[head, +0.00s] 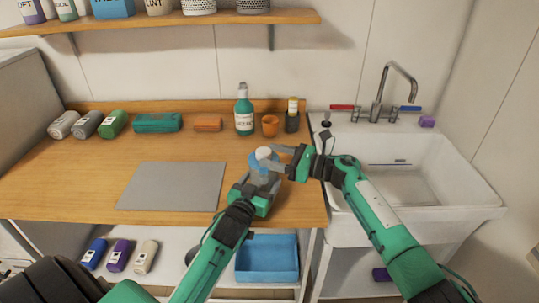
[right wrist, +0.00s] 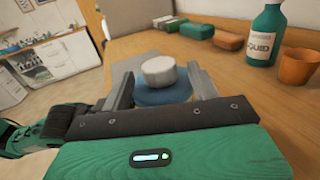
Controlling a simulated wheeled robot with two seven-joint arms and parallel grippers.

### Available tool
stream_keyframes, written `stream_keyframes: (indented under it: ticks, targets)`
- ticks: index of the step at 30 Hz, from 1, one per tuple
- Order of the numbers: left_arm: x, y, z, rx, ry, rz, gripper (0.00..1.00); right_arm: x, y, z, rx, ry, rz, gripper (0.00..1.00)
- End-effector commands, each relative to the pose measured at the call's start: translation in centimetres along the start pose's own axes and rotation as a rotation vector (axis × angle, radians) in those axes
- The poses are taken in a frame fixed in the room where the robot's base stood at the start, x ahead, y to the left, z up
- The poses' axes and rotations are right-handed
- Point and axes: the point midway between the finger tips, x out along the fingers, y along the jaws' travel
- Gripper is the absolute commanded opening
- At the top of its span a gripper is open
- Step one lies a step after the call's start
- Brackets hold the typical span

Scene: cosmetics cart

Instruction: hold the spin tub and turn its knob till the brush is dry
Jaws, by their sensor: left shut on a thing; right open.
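The spin tub stands upright near the front right of the wooden counter, with a blue lid (head: 256,162) and a white knob (head: 263,153) on top. My left gripper (head: 260,184) is shut on the tub's body from the front and hides much of it. My right gripper (head: 280,160) comes in from the right at lid height and is open. In the right wrist view the white knob (right wrist: 158,72) lies between its spread fingers (right wrist: 162,88), with a gap on each side, above the blue lid (right wrist: 150,97). I cannot make out the brush.
A grey mat (head: 172,186) lies left of the tub. Behind stand a green bottle (head: 244,112), an orange cup (head: 270,126) and a dark jar (head: 292,118). A white sink (head: 470,207) is at the right. A blue bin (head: 267,259) is on the lower shelf.

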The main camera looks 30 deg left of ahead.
Motion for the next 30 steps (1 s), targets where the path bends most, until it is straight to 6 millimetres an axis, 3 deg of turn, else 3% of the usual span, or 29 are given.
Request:
stream_keyframes:
  ticks: [9, 15, 21, 30]
  targets:
    - [0.0, 0.0, 0.1, 0.000, -0.002, -0.001, 0.44, -6.3, 0.0, -0.1, 0.000, 0.002, -0.002, 0.61]
    - [0.0, 0.0, 0.1, 0.000, -0.002, -0.001, 0.44, -9.3, 0.0, -0.1, 0.002, 0.001, -0.001, 0.61]
    - [0.0, 0.0, 0.1, 0.000, -0.002, -0.001, 0.44, -10.3, 0.0, -0.1, 0.001, 0.001, 0.000, 0.61]
    - [0.0, 0.0, 0.1, 0.000, -0.002, -0.001, 0.44, -10.4, 0.0, -0.1, 0.001, 0.001, 0.000, 0.61]
